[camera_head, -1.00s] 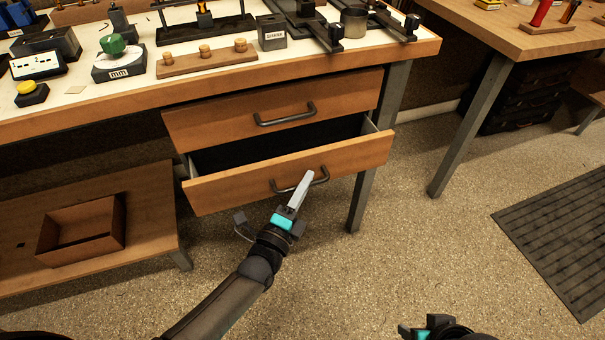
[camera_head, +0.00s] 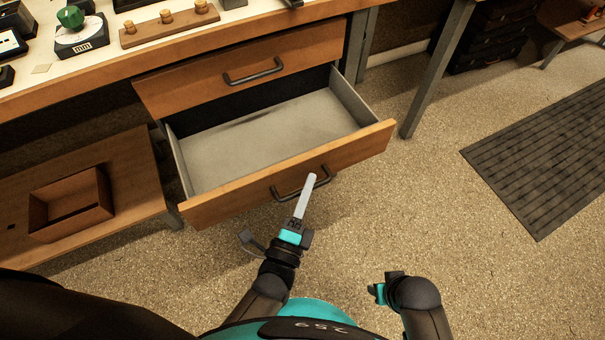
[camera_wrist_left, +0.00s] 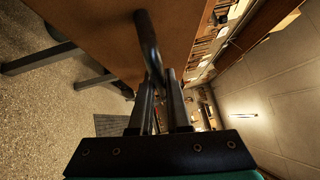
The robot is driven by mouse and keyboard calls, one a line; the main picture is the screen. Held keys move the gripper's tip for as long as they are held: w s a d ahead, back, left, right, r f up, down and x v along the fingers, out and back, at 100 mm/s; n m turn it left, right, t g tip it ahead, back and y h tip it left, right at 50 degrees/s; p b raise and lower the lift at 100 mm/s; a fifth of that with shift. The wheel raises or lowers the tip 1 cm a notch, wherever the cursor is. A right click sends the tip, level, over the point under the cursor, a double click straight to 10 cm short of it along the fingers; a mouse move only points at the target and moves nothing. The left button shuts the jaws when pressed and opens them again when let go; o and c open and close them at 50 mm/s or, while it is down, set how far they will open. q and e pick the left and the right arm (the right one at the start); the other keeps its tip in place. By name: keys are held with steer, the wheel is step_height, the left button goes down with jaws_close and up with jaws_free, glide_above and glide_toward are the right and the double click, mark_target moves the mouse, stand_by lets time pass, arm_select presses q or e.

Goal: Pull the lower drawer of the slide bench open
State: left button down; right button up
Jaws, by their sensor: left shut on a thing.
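The slide bench (camera_head: 250,55) has two wooden drawers. The lower drawer (camera_head: 235,197) stands well open, and its grey inside looks empty. My left gripper (camera_head: 309,182) is shut on the dark bar handle (camera_head: 284,196) of the lower drawer, near its right part. In the left wrist view the handle (camera_wrist_left: 149,45) passes between the fingers of my left gripper (camera_wrist_left: 160,95). The upper drawer (camera_head: 180,92) is shut, with its own handle (camera_head: 253,75). My right gripper (camera_head: 376,291) is low in the head view, away from the bench; its fingers do not show clearly.
An open-topped wooden box (camera_head: 70,205) sits on a low shelf (camera_head: 140,175) at the left. A bench leg (camera_head: 437,70) stands at the right. A dark ribbed mat (camera_head: 550,150) lies on the floor. The floor right of the drawer is clear.

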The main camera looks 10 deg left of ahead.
arm_select(q)
steer(key=shift+s, duration=0.1)
steer(key=c, duration=0.9)
jaws_free()
arm_select(e)
steer(key=shift+s, duration=0.1)
